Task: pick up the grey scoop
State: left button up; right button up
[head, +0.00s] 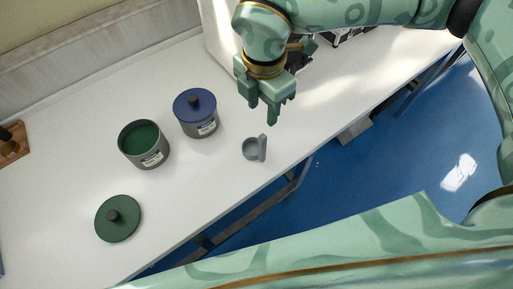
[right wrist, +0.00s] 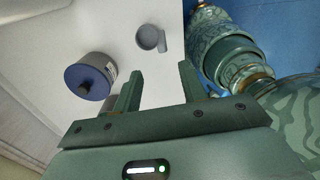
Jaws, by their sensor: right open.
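The grey scoop (head: 253,149), a small round cup with a short handle, lies on the white table near its front edge. It also shows in the right wrist view (right wrist: 149,38), beyond the fingertips. My right gripper (head: 262,114) is above the table, behind the scoop in the head view and apart from it. Its two fingers (right wrist: 160,85) are spread and nothing is between them. My left gripper is not in view; a green patterned arm crosses the bottom of the head view.
A grey canister with a blue lid (head: 194,107) stands left of the scoop. An open canister with green contents (head: 137,155) stands farther left. A green lid (head: 118,222) lies near the front edge. A wooden item (head: 12,146) is at the far left. The table (head: 190,190) is clear around the scoop.

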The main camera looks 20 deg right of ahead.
aim_at(263, 136)
notch_tip(263, 136, down, 7)
jog(key=shift+f+b, duration=0.1)
jog(key=shift+b, duration=0.45)
jog(key=f+b, duration=0.1)
jog(key=f, duration=0.4)
jog(key=shift+s+f, duration=0.1)
jog(key=shift+s, duration=0.1)
grip_shut()
